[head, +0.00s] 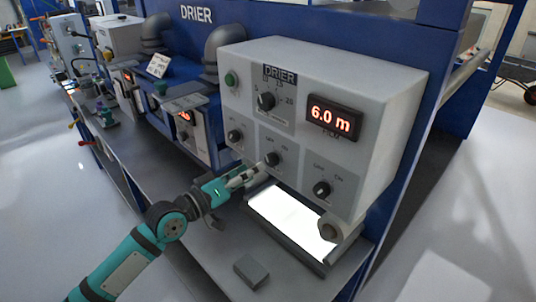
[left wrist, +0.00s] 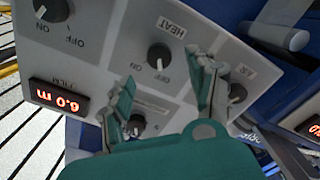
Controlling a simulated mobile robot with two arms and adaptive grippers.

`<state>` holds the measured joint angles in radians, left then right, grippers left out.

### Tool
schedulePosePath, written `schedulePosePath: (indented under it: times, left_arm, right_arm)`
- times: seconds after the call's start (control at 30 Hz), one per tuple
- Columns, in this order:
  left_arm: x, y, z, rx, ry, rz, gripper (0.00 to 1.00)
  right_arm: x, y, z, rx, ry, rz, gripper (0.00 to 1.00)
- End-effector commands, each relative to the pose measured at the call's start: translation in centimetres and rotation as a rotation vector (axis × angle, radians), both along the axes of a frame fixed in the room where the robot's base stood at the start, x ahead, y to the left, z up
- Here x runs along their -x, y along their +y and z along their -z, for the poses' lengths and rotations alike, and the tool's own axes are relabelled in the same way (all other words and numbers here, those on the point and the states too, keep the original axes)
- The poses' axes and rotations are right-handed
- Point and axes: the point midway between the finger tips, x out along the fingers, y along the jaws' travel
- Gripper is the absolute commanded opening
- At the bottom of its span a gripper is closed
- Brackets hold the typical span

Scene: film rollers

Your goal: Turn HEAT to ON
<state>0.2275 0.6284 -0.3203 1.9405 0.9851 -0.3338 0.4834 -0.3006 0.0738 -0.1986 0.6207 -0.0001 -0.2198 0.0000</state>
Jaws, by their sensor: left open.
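The HEAT knob (left wrist: 158,55) is a dark round knob on a grey panel, under a HEAT label in the left wrist view, which shows the panel upside down. It also shows in the head view as the middle knob (head: 271,159), with OFF and ON marks above it. Its pointer seems to be toward OFF, but this is small. My left gripper (head: 254,175) is open and empty, just below and in front of this knob in the head view. In the left wrist view, its two fingers (left wrist: 162,70) stand apart on either side of the knob; contact is not clear.
The DRIER panel also has a larger dial (head: 266,101), a left knob (head: 235,135), a right OFF/ON knob (head: 321,188) and a red display (head: 334,118). A bright lit plate (head: 290,218) lies below. A grey block (head: 251,271) sits on the bench.

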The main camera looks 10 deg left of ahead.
Motion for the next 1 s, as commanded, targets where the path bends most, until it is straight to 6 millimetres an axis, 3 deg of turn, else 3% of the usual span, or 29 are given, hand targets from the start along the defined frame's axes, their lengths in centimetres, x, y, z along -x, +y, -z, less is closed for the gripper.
schedulePosePath:
  times: [0.1, 0.3, 0.73, 1.0]
  left_arm:
    - [-2.1, -1.4, -0.4, 0.003, -0.001, 0.001, 0.59]
    - [-4.5, -3.0, -0.2, 0.001, 0.0, 0.001, 0.59]
    - [-5.4, -3.7, 0.0, -0.001, -0.001, 0.0, 0.59]
    - [-5.4, -3.6, 0.0, -0.001, -0.001, 0.0, 0.26]
  right_arm:
    - [-0.1, 0.1, -1.0, -0.001, -0.001, 0.0, 0.59]
    - [-0.1, 0.0, -1.7, 0.0, -0.001, -0.001, 0.59]
    - [-0.1, -0.6, -1.8, 0.007, -0.001, -0.004, 0.59]
    - [0.0, -0.6, -1.8, 0.007, -0.001, -0.004, 0.59]
